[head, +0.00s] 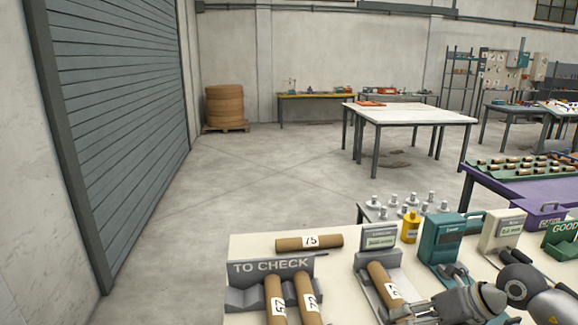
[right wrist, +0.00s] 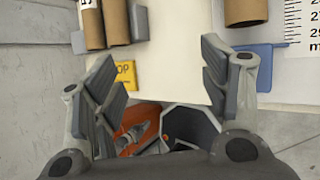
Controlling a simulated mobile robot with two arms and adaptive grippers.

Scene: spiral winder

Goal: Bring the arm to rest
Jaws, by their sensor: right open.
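My right arm comes in from the right in the head view, and its gripper (head: 402,314) hangs low over the front of the bench (head: 245,246), partly cut off by the frame edge. In the right wrist view the right gripper (right wrist: 160,78) is open, with its two fingers wide apart and nothing between them. Below it are the pale bench edge and the floor. Two brown tubes (right wrist: 105,22) lie at the upper left there, apart from the fingers. Another tube (right wrist: 245,11) shows at the upper right. My left gripper is not in view.
Tubes lie in the TO CHECK rack (head: 271,268); tube 15 (head: 309,242) lies behind it. Another tube (head: 384,286) rests in a grey cradle. A teal device (head: 440,238) stands near my arm. A dark bin (right wrist: 192,124) and an orange object (right wrist: 136,136) are below the gripper.

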